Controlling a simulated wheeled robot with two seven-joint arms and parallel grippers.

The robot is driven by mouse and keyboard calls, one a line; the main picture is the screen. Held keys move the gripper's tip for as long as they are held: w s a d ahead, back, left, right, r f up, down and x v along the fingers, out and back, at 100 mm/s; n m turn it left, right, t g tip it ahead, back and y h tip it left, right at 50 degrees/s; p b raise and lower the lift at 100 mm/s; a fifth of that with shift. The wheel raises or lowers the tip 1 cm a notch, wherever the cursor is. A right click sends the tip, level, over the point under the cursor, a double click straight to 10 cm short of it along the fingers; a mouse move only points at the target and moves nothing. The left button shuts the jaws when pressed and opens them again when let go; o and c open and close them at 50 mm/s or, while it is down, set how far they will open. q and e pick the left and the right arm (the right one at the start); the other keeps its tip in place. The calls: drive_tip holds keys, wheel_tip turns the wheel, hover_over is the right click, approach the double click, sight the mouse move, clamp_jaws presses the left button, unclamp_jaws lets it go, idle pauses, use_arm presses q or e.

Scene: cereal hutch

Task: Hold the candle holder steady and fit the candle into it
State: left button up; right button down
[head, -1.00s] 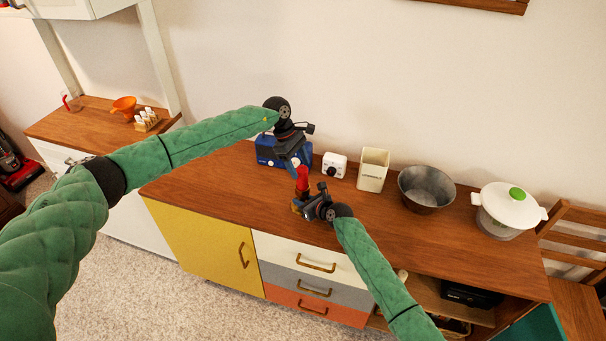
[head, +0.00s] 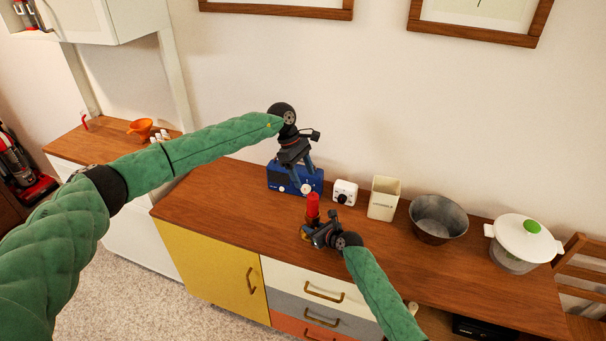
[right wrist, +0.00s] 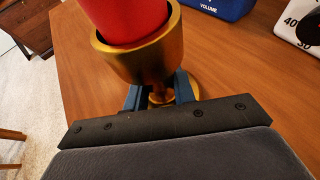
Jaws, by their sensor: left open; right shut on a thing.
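The red candle (head: 313,203) stands upright in the head view. In the right wrist view the candle (right wrist: 122,18) sits with its lower end inside the cup of the brass candle holder (right wrist: 150,62). My right gripper (head: 311,234) is shut on the holder's stem below the cup; its blue fingers (right wrist: 160,97) flank the stem. In the head view the holder is mostly hidden by this gripper. My left gripper (head: 301,176) is open and empty, above and behind the candle, apart from it.
Behind stand a blue radio (head: 284,180), a white timer (head: 345,192) and a cream canister (head: 384,198). A metal bowl (head: 438,217) and a white lidded pot (head: 523,240) are farther right. The wooden top (head: 215,195) is clear at left.

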drive_tip(key=c, duration=1.1)
unclamp_jaws()
